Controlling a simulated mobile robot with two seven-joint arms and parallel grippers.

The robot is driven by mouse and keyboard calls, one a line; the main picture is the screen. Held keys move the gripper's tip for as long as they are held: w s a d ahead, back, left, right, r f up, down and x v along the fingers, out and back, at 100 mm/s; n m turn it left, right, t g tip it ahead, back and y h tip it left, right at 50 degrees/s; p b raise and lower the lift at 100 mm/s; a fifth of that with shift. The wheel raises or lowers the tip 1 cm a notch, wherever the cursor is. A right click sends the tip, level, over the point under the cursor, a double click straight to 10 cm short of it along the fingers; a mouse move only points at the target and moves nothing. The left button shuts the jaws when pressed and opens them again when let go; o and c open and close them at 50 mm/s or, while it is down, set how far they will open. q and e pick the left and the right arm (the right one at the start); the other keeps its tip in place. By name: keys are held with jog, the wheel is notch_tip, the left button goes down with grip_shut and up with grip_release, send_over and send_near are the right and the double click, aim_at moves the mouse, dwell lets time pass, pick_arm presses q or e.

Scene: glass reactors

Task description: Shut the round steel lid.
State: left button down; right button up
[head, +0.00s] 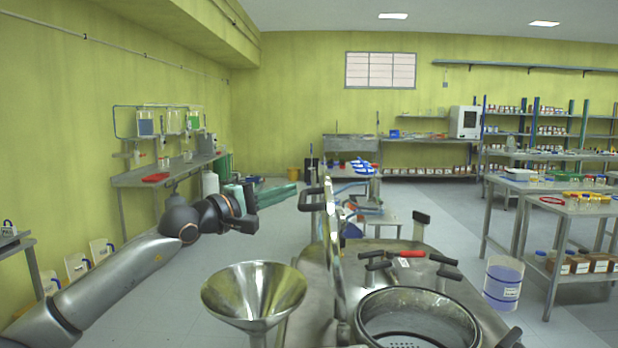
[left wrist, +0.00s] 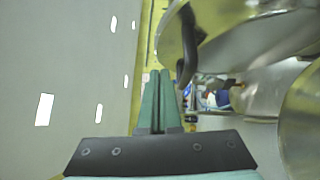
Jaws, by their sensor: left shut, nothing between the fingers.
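The round steel lid (head: 335,255) stands open, close to edge-on in the head view, at the left side of the round vessel opening (head: 415,318). A black handle (head: 312,206) sticks out from its left face. In the left wrist view the lid (left wrist: 235,35) fills the upper right, with a dark curved handle (left wrist: 187,48) at its left. My left gripper (head: 293,190) is shut and empty, left of the lid and beyond it, near the handle's height. Its green fingers (left wrist: 158,78) lie together in the wrist view. My right gripper is not in view.
A steel funnel (head: 254,292) stands left of the lid. Black-handled clamps (head: 378,266) and a red-handled tool (head: 407,254) are around the opening. A bucket (head: 503,283) with bluish contents stands at right.

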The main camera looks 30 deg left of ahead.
aim_at(310, 206)
pick_arm(q)
jog(key=shift+w+d+r+p, duration=0.15)
jog(key=shift+w+d+p, duration=0.15)
jog(key=shift+w+d, duration=0.6)
jog(key=shift+w+d+r+p, duration=0.15)
jog(key=shift+w+d+p, duration=0.15)
jog(key=shift+w+d, duration=0.55)
jog(key=shift+s+d+r, duration=0.1)
jog(key=shift+d, duration=0.1)
